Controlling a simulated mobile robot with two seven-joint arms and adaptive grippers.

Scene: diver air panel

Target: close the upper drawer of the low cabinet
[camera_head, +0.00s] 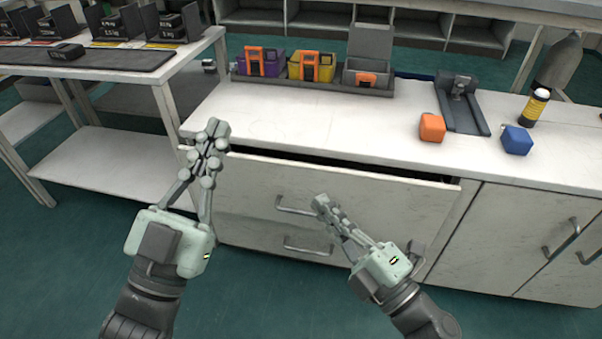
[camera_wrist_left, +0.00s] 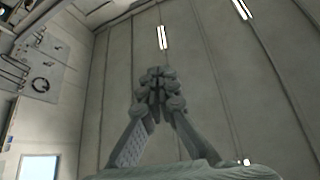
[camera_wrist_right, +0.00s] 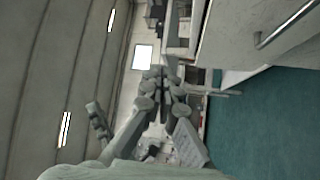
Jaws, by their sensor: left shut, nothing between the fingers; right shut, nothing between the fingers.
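The low cabinet (camera_head: 240,110) has a white top and white fronts. Its upper drawer (camera_head: 380,207) is partly open: a dark gap shows between its top edge and the counter. The drawer's bar handle (camera_head: 296,207) is on its front. My left gripper (camera_head: 214,130) is shut and empty, by the drawer's left end at counter height; I cannot tell if it touches. In the left wrist view its fingers (camera_wrist_left: 157,80) are together. My right gripper (camera_head: 322,202) is shut and empty, in front of the drawer, right of the handle. Its fingers (camera_wrist_right: 161,80) show in the right wrist view.
A lower drawer handle (camera_head: 307,247) is below. On the counter are colored bins (camera_head: 312,68), an orange block (camera_head: 432,127), a blue block (camera_head: 516,140), a grey stand (camera_head: 462,105) and a yellow-black bottle (camera_head: 536,107). A white side table (camera_head: 190,65) stands at left.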

